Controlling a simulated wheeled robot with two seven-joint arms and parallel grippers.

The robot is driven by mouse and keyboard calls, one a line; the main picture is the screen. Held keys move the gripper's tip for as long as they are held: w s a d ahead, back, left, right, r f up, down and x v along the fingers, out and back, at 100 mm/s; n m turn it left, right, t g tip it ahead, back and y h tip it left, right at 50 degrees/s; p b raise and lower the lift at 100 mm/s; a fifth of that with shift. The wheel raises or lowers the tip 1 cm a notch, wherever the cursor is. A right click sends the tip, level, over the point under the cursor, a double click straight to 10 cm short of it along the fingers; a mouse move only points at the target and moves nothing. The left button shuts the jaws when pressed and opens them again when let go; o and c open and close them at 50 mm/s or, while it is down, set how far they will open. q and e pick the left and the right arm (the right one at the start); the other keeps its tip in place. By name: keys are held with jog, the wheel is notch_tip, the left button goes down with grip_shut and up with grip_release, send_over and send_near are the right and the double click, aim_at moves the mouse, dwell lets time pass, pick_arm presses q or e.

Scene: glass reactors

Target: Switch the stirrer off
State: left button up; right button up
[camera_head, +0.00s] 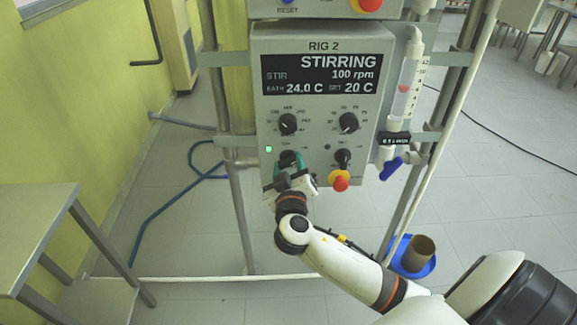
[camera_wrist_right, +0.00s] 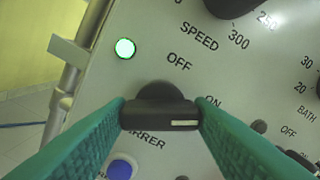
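The rig 2 control box (camera_head: 376,36) has a display (camera_head: 320,75) reading STIRRING, 100 rpm. A green lamp (camera_head: 268,149) is lit; it also shows in the right wrist view (camera_wrist_right: 125,48). The black stirrer knob (camera_wrist_right: 160,108) sits below the lamp, its white mark turned to the ON side. My right gripper (camera_head: 290,162) is at the knob; its teal fingers (camera_wrist_right: 162,118) lie against both sides of it in the right wrist view. The knob's label is partly hidden by the fingers. My left gripper is out of view.
Beside the stirrer knob are the bath knob (camera_head: 343,158) and a red and yellow emergency button (camera_head: 339,181). A blue button (camera_wrist_right: 121,168) sits below the fingers. A glass tube with a blue valve (camera_head: 391,168) hangs at the right. A metal table (camera_head: 40,215) stands at left.

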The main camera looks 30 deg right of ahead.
dwell(0.3)
jog(key=n+p, duration=0.2)
jog(key=n, duration=0.3)
jog(key=shift+r+n+p, duration=0.1)
jog(key=shift+n+p, duration=0.25)
jog(key=shift+n, duration=0.05)
jog(key=n+p, duration=0.2)
jog(key=n, duration=0.2)
jog(key=shift+n+p, duration=0.4)
jog(key=shift+n, duration=0.8)
jog(key=o, duration=1)
jog(key=b+v, duration=0.2)
jog(key=v, duration=1)
jog(key=shift+b, duration=0.3)
